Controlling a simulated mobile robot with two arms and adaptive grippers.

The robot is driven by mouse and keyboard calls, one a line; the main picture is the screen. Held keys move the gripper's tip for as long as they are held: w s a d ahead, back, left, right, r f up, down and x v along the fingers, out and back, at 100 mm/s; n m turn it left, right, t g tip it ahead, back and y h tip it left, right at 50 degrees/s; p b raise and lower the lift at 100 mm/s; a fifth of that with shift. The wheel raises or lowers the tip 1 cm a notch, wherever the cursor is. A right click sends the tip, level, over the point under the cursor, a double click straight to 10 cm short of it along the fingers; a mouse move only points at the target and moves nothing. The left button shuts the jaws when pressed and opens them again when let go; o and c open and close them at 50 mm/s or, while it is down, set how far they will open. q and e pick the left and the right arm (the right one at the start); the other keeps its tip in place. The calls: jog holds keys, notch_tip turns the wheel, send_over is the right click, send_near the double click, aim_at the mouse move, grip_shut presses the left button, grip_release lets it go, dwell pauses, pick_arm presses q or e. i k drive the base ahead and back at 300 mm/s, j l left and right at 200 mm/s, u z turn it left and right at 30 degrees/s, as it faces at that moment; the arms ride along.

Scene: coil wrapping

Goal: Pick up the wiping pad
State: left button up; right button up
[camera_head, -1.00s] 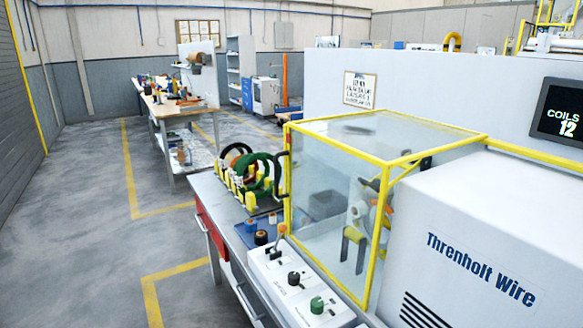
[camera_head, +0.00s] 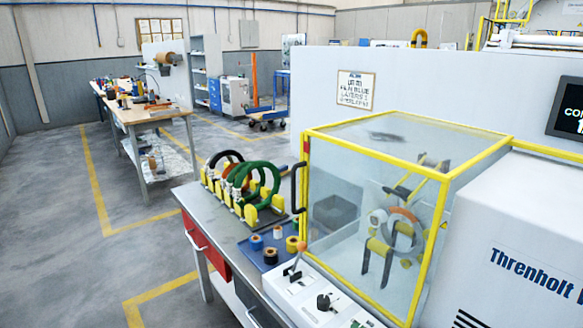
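I cannot pick out a wiping pad in the head view. Neither of my grippers is in view. The metal workbench (camera_head: 186,197) stands ahead, with a rack of green and dark coils (camera_head: 262,182) at its far end. A blue mat (camera_head: 270,264) on the bench holds several small tape rolls (camera_head: 268,256). A yellow-framed clear enclosure (camera_head: 330,262) stands beside the mat, with a ring-shaped coil (camera_head: 405,222) on rollers inside, seen through the panels.
A white control box (camera_head: 330,300) with a lever and knobs sits at the bench's near end. The white Threnholt Wire machine (camera_head: 520,235) fills the right. A second worktable (camera_head: 165,118) with tools stands farther back left. The grey floor (camera_head: 60,220) at left is clear.

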aim_at(283, 169)
jog(key=i+j+u, duration=0.7)
jog(key=i+j, duration=0.15)
jog(key=i+j+u, duration=0.35)
jog(key=i+u, duration=0.35)
jog(key=i, duration=2.3)
jog(key=i+z, duration=0.3)
jog(key=i, duration=0.2)
jog(key=i+j+z, duration=0.15)
jog(key=i+z, duration=0.15)
jog(key=i, duration=0.2)
jog(key=i+j+z, duration=0.3)
jog(key=i, duration=0.2)
jog(key=i+z, duration=0.15)
jog(key=z, duration=0.3)
jog(key=i+z, duration=0.2)
jog(key=z, duration=0.2)
jog(key=i+z, duration=0.15)
jog(key=z, duration=0.3)
jog(key=i+j+z, duration=0.1)
jog(key=z, duration=0.3)
jog(key=i+j+z, duration=0.15)
jog(key=z, duration=0.3)
